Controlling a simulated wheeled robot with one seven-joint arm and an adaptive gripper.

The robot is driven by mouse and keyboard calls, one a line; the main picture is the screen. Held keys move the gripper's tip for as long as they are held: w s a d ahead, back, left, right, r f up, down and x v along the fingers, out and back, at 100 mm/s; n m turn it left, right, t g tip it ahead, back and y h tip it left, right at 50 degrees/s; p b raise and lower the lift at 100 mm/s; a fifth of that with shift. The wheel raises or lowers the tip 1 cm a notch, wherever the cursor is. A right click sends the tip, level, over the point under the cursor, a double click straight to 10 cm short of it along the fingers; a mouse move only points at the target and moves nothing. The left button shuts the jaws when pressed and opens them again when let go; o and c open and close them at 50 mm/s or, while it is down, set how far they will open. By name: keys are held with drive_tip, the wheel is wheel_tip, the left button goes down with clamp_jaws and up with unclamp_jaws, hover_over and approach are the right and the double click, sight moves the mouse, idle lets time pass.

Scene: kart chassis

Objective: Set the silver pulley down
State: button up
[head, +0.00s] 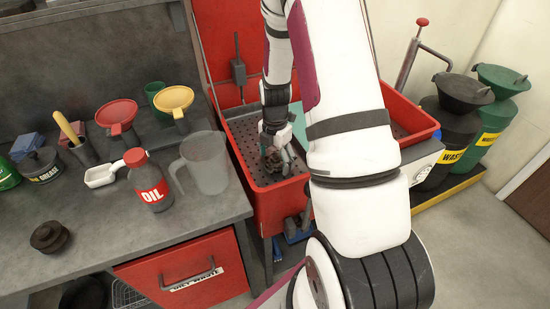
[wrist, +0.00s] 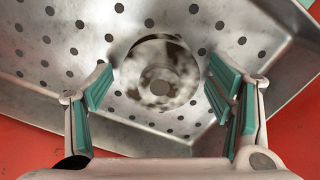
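The silver pulley (wrist: 160,72) is a round metal disc with brown grime, face up over the perforated metal tray (wrist: 45,60) in the wrist view. It appears to lie on the tray. In the head view it is a small dark shape (head: 273,161) below my gripper (head: 276,139), inside the red wash bin (head: 277,207). My gripper (wrist: 160,78) points down at it. Its teal-padded fingers stand apart on either side of the pulley, with a narrow gap showing at each side.
The grey workbench (head: 110,225) is on the left, with an oil bottle (head: 148,183), a clear jug (head: 203,163), funnels and a dark round part (head: 49,237). The bin's raised walls surround the tray. Waste drums (head: 447,135) stand at right.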

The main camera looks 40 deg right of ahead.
sight(275, 157)
drive_tip(key=s+a+r+m+t, duration=0.1)
drive_tip(key=a+r+m, duration=0.15)
drive_tip(key=r, duration=0.85)
drive_tip(key=s+a+r+m, duration=0.1)
drive_tip(key=a+r+m, duration=0.15)
drive_tip(key=r, duration=0.75)
drive_tip(key=s+a+r+m+t, duration=0.1)
drive_tip(key=s+a+r+m, duration=0.5)
drive_tip(key=s, duration=0.3)
drive_tip(key=s+a+r+m+t, duration=0.2)
drive_tip(key=s+a+r+m, duration=0.4)
drive_tip(key=s+a+m, duration=0.2)
drive_tip(key=shift+s+m, duration=0.55)
drive_tip(key=shift+m, duration=0.05)
